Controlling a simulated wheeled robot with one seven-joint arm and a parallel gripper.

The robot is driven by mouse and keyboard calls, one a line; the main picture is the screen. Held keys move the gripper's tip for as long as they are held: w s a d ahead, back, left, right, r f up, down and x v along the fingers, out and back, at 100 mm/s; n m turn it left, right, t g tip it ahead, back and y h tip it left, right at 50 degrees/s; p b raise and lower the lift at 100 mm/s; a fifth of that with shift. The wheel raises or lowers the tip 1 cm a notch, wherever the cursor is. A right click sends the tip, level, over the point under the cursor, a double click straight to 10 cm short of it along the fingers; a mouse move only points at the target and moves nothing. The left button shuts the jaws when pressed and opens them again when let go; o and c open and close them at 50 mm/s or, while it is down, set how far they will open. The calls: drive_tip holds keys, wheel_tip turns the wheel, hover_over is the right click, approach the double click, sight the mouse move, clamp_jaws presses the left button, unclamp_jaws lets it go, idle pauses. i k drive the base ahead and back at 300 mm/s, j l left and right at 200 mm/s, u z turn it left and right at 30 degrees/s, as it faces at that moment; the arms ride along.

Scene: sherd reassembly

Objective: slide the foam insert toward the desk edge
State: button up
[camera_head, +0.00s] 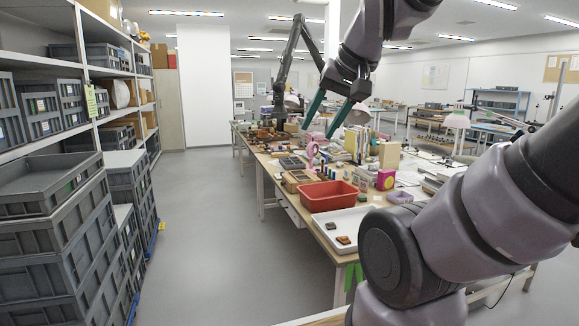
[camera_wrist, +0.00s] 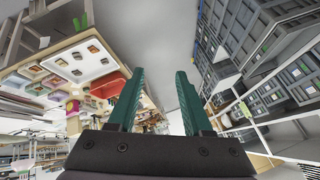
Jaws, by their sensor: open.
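My gripper (camera_head: 318,131) is above the long desk (camera_head: 325,262) in the head view, with its two teal fingers spread apart and nothing between them. In the wrist view my gripper (camera_wrist: 160,74) is also open and empty, with the desk to its left and the floor between its fingers. I cannot tell which thing is the foam insert. A white tray (camera_head: 326,216) with a few small brown sherds (camera_head: 343,240) lies at the near end of the desk. It also shows in the wrist view (camera_wrist: 98,64).
A red bin (camera_head: 328,196) stands behind the white tray. A small purple box (camera_head: 399,197) and many boxes and books crowd the desk. Grey crates (camera_head: 50,235) are stacked at left below shelves (camera_head: 105,72). The aisle floor (camera_head: 215,230) is clear.

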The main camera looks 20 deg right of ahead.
sight(292, 163)
drive_tip(key=i+j+u, duration=0.1)
drive_tip(key=i, duration=0.45)
drive_tip(key=i+j+u, duration=0.1)
drive_tip(key=i+j, duration=0.2)
drive_tip(key=i, duration=0.2)
drive_tip(key=i+j+u, duration=0.15)
drive_tip(key=i, duration=0.4)
drive_tip(key=i+z, duration=0.2)
drive_tip(key=i, duration=0.85)
drive_tip(key=i+z, duration=0.2)
drive_tip(key=i, duration=0.85)
drive_tip(key=i+j+z, duration=0.15)
drive_tip(key=i+z, duration=0.3)
drive_tip(key=i+j+z, duration=0.35)
drive_tip(key=i+z, duration=0.15)
drive_tip(key=i+j+z, duration=0.75)
drive_tip(key=j+z, duration=0.25)
drive_tip(key=i+j+z, duration=0.3)
drive_tip(key=j+z, duration=0.3)
drive_tip(key=j, duration=0.15)
drive_tip(key=j+z, duration=0.3)
drive_tip(key=i+j+z, duration=0.1)
drive_tip(key=j, duration=0.4)
